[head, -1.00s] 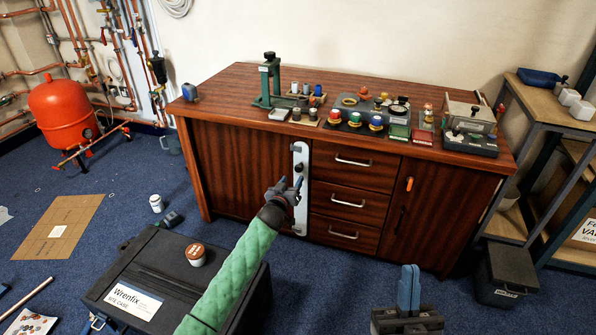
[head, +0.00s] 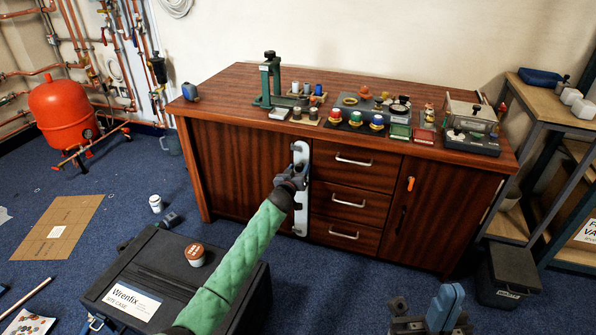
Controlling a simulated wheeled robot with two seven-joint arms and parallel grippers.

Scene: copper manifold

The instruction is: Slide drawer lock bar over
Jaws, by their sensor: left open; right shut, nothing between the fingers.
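The lock bar (head: 301,215) is a pale upright metal strip on the front of a brown wooden cabinet, along the left edge of the drawers (head: 349,204). My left gripper (head: 297,172) is open at the upper part of the bar, by its dark knob. The fingers hide the knob, and I cannot tell whether they touch it. My green-sleeved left arm covers part of the bar's left side. My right gripper (head: 445,305) is shut and empty, low in front of the cabinet's right side.
A black case (head: 245,300) with a brown-lidded jar (head: 194,255) stands below my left arm. The cabinet top holds a green press (head: 271,80), coloured buttons and boxes. A dark waste bin (head: 508,275) stands at right. Carpet is clear before the drawers.

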